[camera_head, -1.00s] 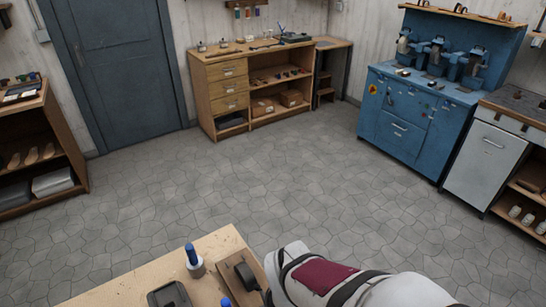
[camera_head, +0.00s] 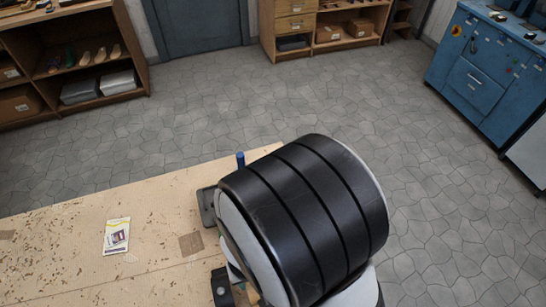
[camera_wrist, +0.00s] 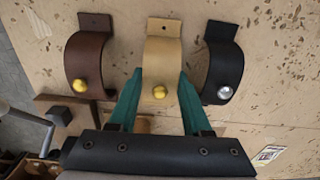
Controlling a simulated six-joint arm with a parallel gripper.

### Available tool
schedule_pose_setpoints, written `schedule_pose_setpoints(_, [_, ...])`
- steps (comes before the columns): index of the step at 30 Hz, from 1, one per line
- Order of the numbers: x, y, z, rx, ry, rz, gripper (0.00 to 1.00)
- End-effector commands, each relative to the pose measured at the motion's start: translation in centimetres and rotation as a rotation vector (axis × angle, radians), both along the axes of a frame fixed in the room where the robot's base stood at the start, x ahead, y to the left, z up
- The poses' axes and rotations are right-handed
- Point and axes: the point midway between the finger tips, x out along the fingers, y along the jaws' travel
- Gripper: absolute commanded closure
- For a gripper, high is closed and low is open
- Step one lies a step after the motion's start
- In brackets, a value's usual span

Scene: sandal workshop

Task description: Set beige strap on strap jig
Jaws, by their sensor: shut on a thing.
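The beige strap (camera_wrist: 163,62) is a curved band with a gold stud and a flat holed tab, in the middle of the wrist view. My gripper (camera_wrist: 160,75) has its two green fingers closed on the sides of this strap. The strap still appears at the workbench surface; whether it is lifted cannot be told. My gripper and the strap are hidden behind my arm in the head view. I cannot pick out the strap jig with certainty; a dark piece (camera_head: 222,286) on the bench is partly covered by my arm.
A brown strap (camera_wrist: 88,62) and a black strap (camera_wrist: 222,72) stand close on either side of the beige one. A brown block (camera_wrist: 55,106) lies at lower left. A card (camera_head: 117,236) lies on the bench (camera_head: 60,240). A blue-handled tool (camera_head: 240,160) stands near the far edge.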

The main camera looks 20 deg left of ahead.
Motion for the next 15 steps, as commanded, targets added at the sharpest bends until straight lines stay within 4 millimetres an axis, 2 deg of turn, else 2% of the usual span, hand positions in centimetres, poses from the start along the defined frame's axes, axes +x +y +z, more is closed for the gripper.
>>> schedule_pose_setpoints(5, [0.01, -0.01, -0.27, 0.0, 0.0, 0.001, 1.0])
schedule_pose_setpoints(6, [0.04, 0.01, -0.23, 0.001, -0.001, 0.001, 0.44])
schedule_pose_setpoints(9, [0.03, 0.0, -0.21, 0.0, 0.0, 0.001, 0.26])
schedule_pose_setpoints(10, [0.03, 0.0, -0.21, 0.0, 0.0, 0.0, 0.21])
schedule_pose_setpoints(15, [0.02, -0.01, -0.2, 0.0, 0.0, 0.0, 0.21])
